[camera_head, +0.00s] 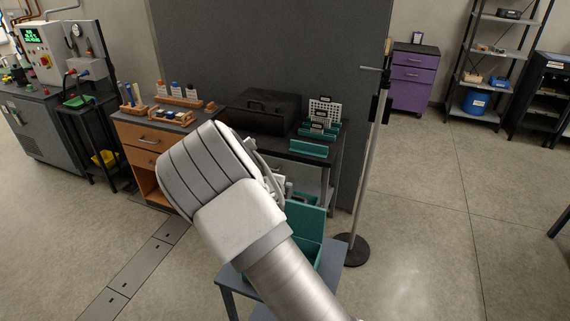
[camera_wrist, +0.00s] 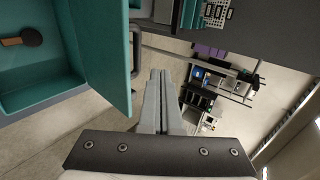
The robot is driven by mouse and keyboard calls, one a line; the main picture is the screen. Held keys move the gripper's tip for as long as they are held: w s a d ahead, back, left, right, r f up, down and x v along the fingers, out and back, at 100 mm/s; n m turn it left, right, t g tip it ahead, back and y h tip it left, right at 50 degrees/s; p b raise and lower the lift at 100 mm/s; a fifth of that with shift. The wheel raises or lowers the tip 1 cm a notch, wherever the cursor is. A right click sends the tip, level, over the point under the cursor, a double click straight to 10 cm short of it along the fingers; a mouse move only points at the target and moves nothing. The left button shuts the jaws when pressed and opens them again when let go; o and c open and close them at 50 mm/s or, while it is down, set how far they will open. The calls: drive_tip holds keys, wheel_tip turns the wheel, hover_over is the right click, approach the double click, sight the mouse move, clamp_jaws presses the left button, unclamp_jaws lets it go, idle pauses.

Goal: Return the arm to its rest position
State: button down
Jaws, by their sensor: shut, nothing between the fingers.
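My arm reaches up and left across the middle of the head view, with its wrist raised above the floor. My gripper shows in the wrist view (camera_wrist: 161,75), with its two grey fingers together and nothing between them. In the head view the arm's end hides most of it. A teal box with its lid up (camera_head: 305,218) stands on a small grey-blue table (camera_head: 334,262), partly behind my forearm. In the wrist view the open teal lid (camera_wrist: 108,55) is left of the fingers, apart from them in the picture.
A dark table behind bears a black case (camera_head: 262,105) and white lattice panels (camera_head: 325,110) in teal holders. A wooden cabinet (camera_head: 146,140) stands left of it. A thin post (camera_head: 373,160) on a round black base stands to the right. The right floor is mostly open.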

drive_tip(key=s+d+r+m+g+h+b, duration=0.1)
drive_tip(key=s+d+r+m, duration=0.35)
drive_tip(key=d+m, duration=0.35)
drive_tip(key=s+d+r+m+g+b, duration=0.1)
drive_tip(key=s+d+r+m+b, duration=0.15)
drive_tip(key=d+r+m, duration=0.6)
drive_tip(key=s+d+r+m+g+y+b, duration=0.1)
drive_tip(key=s+d+r+m+g, duration=0.15)
drive_tip(key=s+m, duration=1.2)
drive_tip(key=s+a+m+y+b, duration=0.1)
drive_tip(key=s+a+m+y, duration=0.1)
drive_tip(key=s+m, duration=0.7)
drive_tip(key=s+a+m+y+b, duration=0.2)
drive_tip(key=s+a+m, duration=0.1)
drive_tip(key=s+m, duration=0.5)
drive_tip(key=shift+s+a+r+m, duration=0.15)
drive_tip(key=shift+s+r+m, duration=0.3)
drive_tip(key=shift+m, duration=0.55)
